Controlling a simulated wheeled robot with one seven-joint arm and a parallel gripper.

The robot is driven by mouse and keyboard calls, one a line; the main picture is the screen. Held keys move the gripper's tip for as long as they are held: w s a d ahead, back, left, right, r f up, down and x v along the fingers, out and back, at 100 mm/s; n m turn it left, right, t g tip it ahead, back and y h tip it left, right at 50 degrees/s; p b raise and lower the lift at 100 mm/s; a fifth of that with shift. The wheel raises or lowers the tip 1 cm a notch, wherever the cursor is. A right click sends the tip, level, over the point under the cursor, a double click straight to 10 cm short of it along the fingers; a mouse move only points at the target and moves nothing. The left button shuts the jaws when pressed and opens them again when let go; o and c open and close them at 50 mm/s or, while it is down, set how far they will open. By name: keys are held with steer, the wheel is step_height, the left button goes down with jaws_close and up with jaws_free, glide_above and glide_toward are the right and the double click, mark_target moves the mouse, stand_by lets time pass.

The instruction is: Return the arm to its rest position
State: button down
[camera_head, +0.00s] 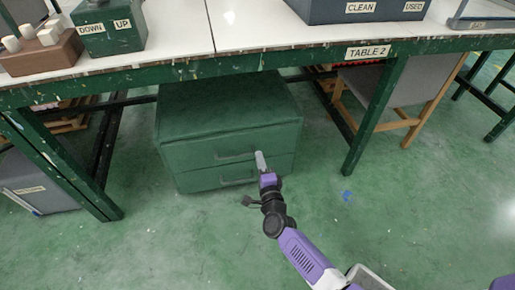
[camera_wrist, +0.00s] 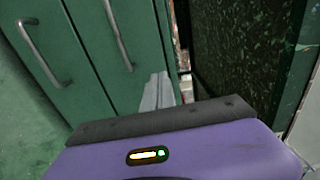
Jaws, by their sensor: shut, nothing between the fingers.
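My gripper (camera_head: 261,162) is at the end of my purple and black arm, in the middle of the head view. It appears in front of the green drawer cabinet (camera_head: 228,115), close to its upper handle; I cannot tell whether it touches. In the wrist view the grey fingers (camera_wrist: 158,92) are together with nothing between them. The cabinet front (camera_wrist: 85,45) with two metal handles fills the upper left there. Both drawers look closed.
A green table (camera_head: 290,62) labelled TABLE 2 stands over the cabinet. On it are a green DOWN/UP box (camera_head: 110,28), a wooden block with pegs (camera_head: 42,52) and a dark CLEAN/USED box (camera_head: 350,8). Open green floor (camera_head: 400,215) lies at the right.

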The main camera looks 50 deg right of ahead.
steer(key=shift+p+v, duration=0.6)
steer(key=shift+v, duration=1.9)
steer(key=shift+w, duration=0.1)
steer(key=s+a+r+n+t+y, duration=0.3)
steer(key=s+a+r+n+y, duration=0.15)
steer(key=a+r+n, duration=0.6)
steer(key=s+a+r+n+g+y, duration=0.1)
steer(key=s+a+r+n+y, duration=0.15)
steer(key=s+n, duration=0.45)
steer(key=s+a+r+n+g+y, duration=0.1)
steer(key=s+a+r+n, duration=0.25)
steer(key=s, duration=0.75)
steer(key=s+a+r+n+g+y, duration=0.1)
steer(key=s+a+r+n+y, duration=0.2)
steer(key=s, duration=0.5)
step_height(320, 180, up, 30)
steer(key=h+p, duration=0.1)
steer(key=p, duration=2.9)
steer(key=shift+a+n, duration=0.15)
steer(key=shift+n, duration=0.25)
